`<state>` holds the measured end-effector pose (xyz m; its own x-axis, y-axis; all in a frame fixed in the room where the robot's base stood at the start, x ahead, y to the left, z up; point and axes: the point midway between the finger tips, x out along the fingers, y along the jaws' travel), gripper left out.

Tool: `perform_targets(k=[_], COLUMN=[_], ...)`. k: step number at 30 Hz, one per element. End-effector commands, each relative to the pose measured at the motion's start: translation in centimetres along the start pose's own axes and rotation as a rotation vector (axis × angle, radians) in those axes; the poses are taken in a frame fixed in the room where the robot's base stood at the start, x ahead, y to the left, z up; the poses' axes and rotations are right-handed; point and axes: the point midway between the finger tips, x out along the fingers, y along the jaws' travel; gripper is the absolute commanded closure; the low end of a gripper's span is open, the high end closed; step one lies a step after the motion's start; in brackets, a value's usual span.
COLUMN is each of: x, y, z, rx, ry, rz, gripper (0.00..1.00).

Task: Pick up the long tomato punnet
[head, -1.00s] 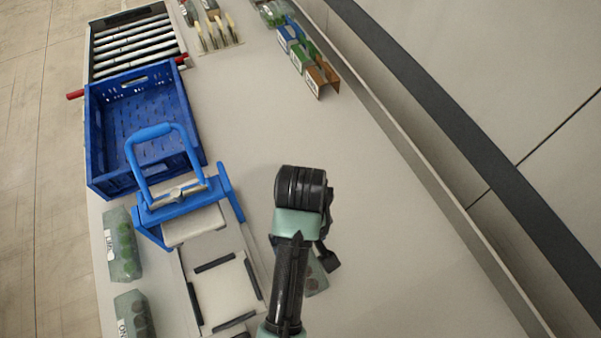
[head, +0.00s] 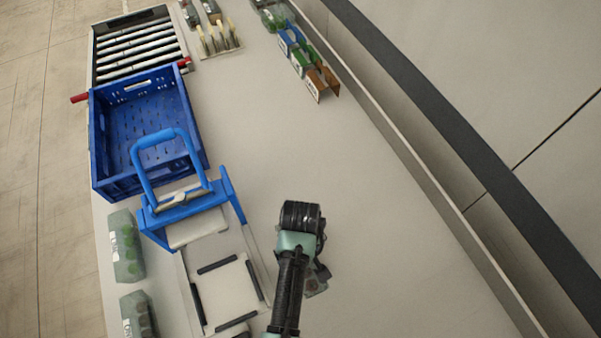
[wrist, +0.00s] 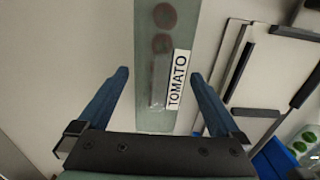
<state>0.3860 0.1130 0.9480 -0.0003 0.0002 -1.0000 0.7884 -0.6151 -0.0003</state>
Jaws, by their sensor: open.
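The long tomato punnet (wrist: 186,35) is a narrow grey-green tray with a white TOMATO label and dim red rounds under its cover. In the wrist view it runs from the top edge down between the fingers of my gripper (wrist: 158,75). The gripper is open, one finger on each side of the punnet, with a gap visible on the left. I cannot tell how high the fingers are above it. In the head view my arm hides most of the punnet, and the fingers are hard to make out.
A blue crate (head: 97,150) stands at the left before a roller conveyor (head: 136,52). A blue-handled press (head: 150,224) and a white board with black strips (head: 228,290) lie left of my arm. Two punnets (head: 127,248) line the left edge. The table's middle is clear.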

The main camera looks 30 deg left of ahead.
Motion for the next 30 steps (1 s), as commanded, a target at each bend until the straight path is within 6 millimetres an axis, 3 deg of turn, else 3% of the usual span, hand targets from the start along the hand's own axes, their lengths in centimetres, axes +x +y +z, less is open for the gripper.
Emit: perform_targets(k=[4, 15, 18, 26, 30], x=[0.0, 0.0, -0.1, -0.4, -1.9], y=[0.0, 0.0, 0.0, 0.1, 0.1], z=[0.0, 0.0, 0.0, -0.1, -0.1], rx=[0.000, 0.000, 0.000, 0.000, 0.000], ry=[0.000, 0.000, 0.001, 0.002, 0.004], rz=[0.000, 0.000, 0.001, 0.001, 0.003], gripper=[0.04, 0.70, 0.84, 0.84, 0.84])
